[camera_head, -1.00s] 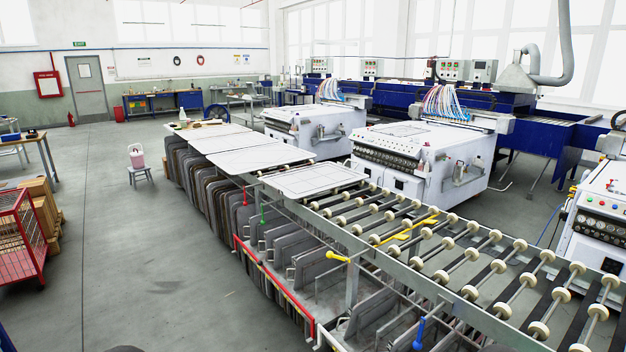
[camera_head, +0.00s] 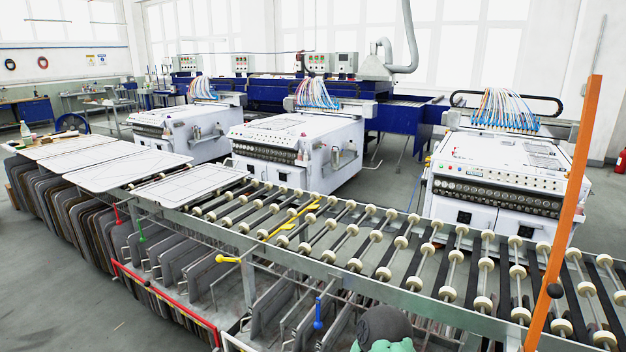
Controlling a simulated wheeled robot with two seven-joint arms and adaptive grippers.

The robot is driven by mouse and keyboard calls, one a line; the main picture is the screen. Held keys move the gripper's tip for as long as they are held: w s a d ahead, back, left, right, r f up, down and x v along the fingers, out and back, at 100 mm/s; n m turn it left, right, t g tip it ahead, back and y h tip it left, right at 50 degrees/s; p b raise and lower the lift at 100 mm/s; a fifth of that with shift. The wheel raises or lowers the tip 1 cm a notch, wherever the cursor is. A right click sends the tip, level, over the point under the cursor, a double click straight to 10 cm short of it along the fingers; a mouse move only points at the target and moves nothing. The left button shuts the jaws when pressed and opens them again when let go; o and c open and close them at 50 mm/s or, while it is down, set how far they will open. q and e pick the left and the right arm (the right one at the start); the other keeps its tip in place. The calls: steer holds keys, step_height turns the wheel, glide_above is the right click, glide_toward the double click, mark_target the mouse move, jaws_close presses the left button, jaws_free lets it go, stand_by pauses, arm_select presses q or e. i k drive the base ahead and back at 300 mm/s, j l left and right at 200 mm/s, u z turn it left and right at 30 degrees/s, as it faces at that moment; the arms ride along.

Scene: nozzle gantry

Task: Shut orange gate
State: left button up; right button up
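A tall orange bar (camera_head: 565,210), the only orange part I see that could be the gate, stands near-upright at the right, leaning slightly right toward its top. It crosses in front of the roller conveyor. Neither of my grippers shows. A dark rounded shape with green below it is at the bottom edge, probably part of my own arm.
The roller conveyor (camera_head: 335,262) runs across the foreground, with levers in yellow (camera_head: 228,259) and blue (camera_head: 318,314) and a red rail (camera_head: 165,300) below. White machines (camera_head: 495,185) stand behind it. Open floor (camera_head: 60,315) lies at lower left.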

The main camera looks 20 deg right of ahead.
mark_target(550, 290)
steer(key=z, duration=2.25)
